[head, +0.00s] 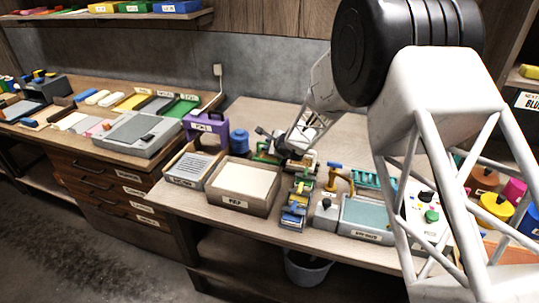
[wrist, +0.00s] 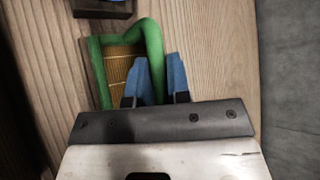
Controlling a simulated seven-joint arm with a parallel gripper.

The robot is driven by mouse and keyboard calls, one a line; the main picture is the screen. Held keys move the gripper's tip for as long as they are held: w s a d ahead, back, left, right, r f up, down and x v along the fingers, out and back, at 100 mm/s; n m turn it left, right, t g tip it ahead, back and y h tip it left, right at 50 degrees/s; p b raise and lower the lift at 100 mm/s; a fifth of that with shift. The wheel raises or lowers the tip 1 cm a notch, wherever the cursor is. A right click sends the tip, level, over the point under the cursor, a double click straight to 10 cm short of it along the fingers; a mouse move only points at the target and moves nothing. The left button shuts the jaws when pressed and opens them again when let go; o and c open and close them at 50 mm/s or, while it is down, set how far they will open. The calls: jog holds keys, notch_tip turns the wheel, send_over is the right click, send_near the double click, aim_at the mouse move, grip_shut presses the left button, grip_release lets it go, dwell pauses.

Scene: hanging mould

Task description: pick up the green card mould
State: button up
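The green card mould (wrist: 125,38) lies on the wooden table in the wrist view. It has a thick green frame around a gold ribbed screen (wrist: 117,75). My gripper (wrist: 156,72) has its two blue fingers on either side of the frame's right bar, with green showing between them. Any contact is hidden, so I cannot tell whether they press on it. The lower part of the mould is hidden behind my gripper. In the head view, my gripper (head: 270,138) is low over the table, and a green piece (head: 264,156) shows just below it, partly hidden.
In the head view, a blue jar (head: 238,141) and a purple frame (head: 206,124) stand left of my gripper. The pulp box (head: 240,201) and several coloured tools stand in front. A dark block (wrist: 103,8) lies beyond the mould. Bare table lies behind.

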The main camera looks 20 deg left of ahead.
grip_shut()
notch_tip(320, 180, up, 10)
dwell(0.6)
